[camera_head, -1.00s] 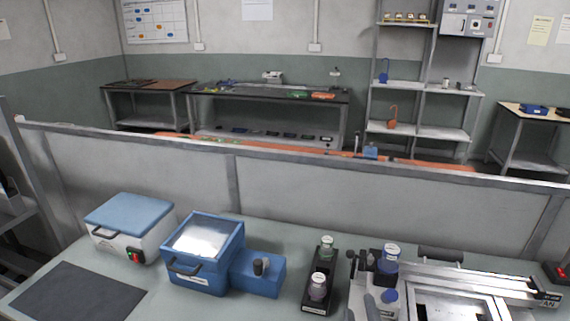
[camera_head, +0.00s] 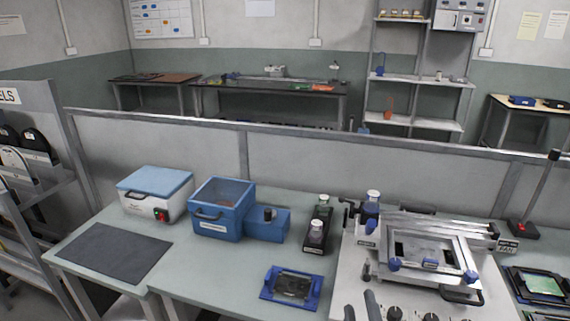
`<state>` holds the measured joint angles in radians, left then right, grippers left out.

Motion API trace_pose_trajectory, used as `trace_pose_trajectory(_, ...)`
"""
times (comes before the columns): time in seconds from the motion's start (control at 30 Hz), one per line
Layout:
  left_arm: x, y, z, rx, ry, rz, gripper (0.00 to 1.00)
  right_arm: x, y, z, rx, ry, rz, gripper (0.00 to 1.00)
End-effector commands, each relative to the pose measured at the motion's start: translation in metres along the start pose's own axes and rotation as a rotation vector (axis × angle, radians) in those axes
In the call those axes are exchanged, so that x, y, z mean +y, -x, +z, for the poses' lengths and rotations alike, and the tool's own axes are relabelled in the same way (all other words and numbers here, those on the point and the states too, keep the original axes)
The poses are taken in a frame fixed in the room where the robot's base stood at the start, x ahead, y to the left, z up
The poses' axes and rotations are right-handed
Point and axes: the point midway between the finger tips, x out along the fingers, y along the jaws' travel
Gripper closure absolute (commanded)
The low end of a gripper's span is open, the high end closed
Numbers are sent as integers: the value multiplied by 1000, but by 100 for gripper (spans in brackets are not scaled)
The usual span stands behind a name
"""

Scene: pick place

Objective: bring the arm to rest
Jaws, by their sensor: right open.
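My right gripper (camera_head: 361,308) shows at the bottom edge, right of centre, as two grey fingertips with a gap between them. It is open, and nothing shows between the fingers. It is in front of the pale base plate of the printing frame (camera_head: 460,244); I cannot tell how high it is above it. The rest of my right arm is below the picture. My left gripper is not in view.
On the bench stand a white box with a blue lid (camera_head: 155,181), a blue box (camera_head: 216,223), a black holder with bottles (camera_head: 318,240) and a blue-framed plate (camera_head: 291,288). A dark mat (camera_head: 115,257) lies left. A green panel (camera_head: 543,285) lies right. A low partition (camera_head: 330,160) runs behind.

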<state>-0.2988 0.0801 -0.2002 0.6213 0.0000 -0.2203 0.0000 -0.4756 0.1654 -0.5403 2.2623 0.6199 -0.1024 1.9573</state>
Motion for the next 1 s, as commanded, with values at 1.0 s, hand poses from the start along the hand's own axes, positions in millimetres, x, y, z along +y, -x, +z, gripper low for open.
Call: trace_pose_trajectory(1.0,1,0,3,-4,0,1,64,322,70,-254,-191,1410,807,59)
